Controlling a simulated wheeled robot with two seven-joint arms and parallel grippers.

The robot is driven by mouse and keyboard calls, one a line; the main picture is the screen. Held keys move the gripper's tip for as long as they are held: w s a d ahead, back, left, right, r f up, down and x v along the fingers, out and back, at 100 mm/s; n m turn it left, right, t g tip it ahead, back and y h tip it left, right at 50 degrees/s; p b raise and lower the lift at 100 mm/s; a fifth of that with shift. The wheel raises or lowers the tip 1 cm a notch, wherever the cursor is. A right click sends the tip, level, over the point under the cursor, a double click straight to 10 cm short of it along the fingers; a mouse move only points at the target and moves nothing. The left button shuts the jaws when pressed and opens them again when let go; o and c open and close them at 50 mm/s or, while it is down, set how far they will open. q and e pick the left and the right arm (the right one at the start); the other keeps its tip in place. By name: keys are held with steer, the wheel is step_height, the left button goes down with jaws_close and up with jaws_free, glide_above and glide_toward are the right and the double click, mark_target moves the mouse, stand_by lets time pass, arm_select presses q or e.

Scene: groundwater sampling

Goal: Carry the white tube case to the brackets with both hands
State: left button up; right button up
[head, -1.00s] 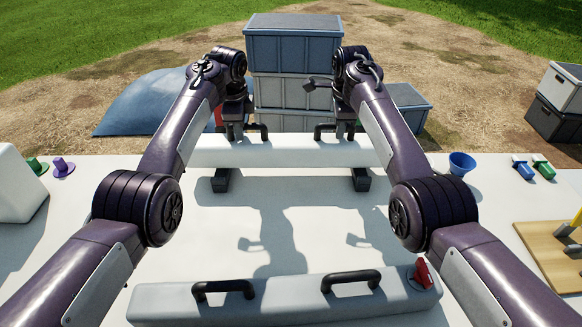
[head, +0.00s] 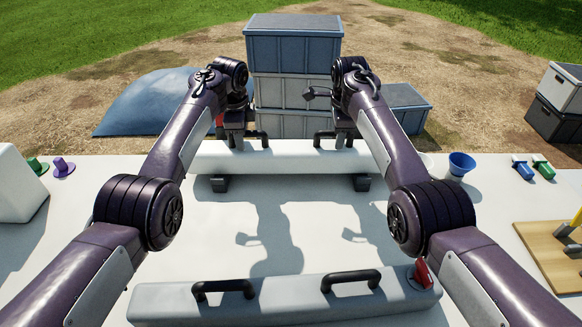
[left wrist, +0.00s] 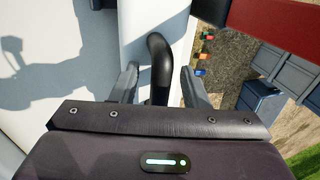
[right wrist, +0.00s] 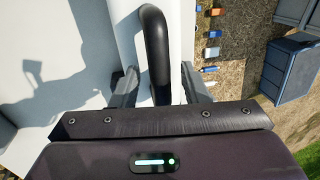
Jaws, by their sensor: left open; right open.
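The white tube case (head: 285,156) lies crosswise at the table's far side, over two dark brackets (head: 219,183) (head: 362,183); it appears to rest on them, though the contact is hidden. It has two black handles (head: 262,138) (head: 324,138). My left gripper (head: 237,139) is at the left handle. In the left wrist view its open fingers stand either side of the handle (left wrist: 159,65), with gaps. My right gripper (head: 343,137) is at the right handle. In the right wrist view its open fingers stand either side of that handle (right wrist: 157,50).
A light grey case (head: 290,300) with two black handles and a red part (head: 423,274) lies at the near edge. The white table (head: 300,220) is clear between the two cases. A blue cup (head: 461,164) stands right. Stacked grey crates (head: 293,60) are beyond.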

steer(key=shift+r, duration=0.2)
arm_select(q)
step_height(320, 180, up, 12)
steer(key=s, duration=0.2)
steer(key=shift+s+f, duration=0.15)
arm_select(e)
step_height(320, 180, up, 12)
steer(key=s, duration=0.2)
steer(key=shift+s+f, duration=0.2)
steer(key=shift+f, duration=0.05)
